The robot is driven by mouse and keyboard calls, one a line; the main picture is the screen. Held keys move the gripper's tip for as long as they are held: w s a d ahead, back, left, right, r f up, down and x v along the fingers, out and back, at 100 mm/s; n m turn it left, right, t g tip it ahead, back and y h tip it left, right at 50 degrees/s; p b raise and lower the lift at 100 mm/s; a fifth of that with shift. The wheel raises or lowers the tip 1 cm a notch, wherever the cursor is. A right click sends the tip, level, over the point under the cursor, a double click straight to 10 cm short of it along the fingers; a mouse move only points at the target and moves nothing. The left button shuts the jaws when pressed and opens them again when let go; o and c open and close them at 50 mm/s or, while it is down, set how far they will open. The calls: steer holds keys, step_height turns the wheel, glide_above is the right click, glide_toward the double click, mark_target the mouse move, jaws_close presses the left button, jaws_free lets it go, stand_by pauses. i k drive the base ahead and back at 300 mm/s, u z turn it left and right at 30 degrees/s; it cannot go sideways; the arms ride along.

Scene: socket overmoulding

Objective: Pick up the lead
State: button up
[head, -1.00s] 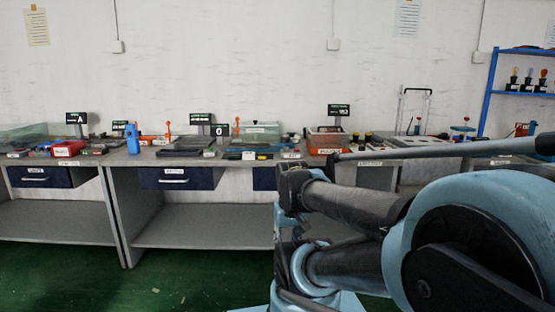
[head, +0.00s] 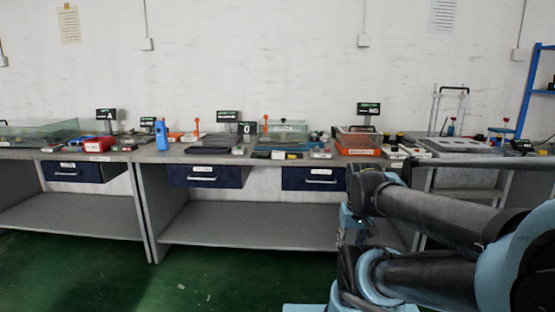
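I cannot make out a lead among the small items on the workbench (head: 215,158); at this distance they are too small to tell apart. My arm fills the right side of the head view, in front of the bench. My gripper's fingers cannot be made out, so I cannot see whether it is open or shut or holds anything.
The bench carries a red box (head: 92,145), a blue bottle-like object (head: 161,134), an orange-red bin (head: 358,141), a glass-walled case (head: 40,132) and small dark signs. Blue drawers (head: 207,176) hang under its top. The green floor (head: 80,270) in front at left is clear.

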mark_target(276, 155)
steer(key=i, duration=1)
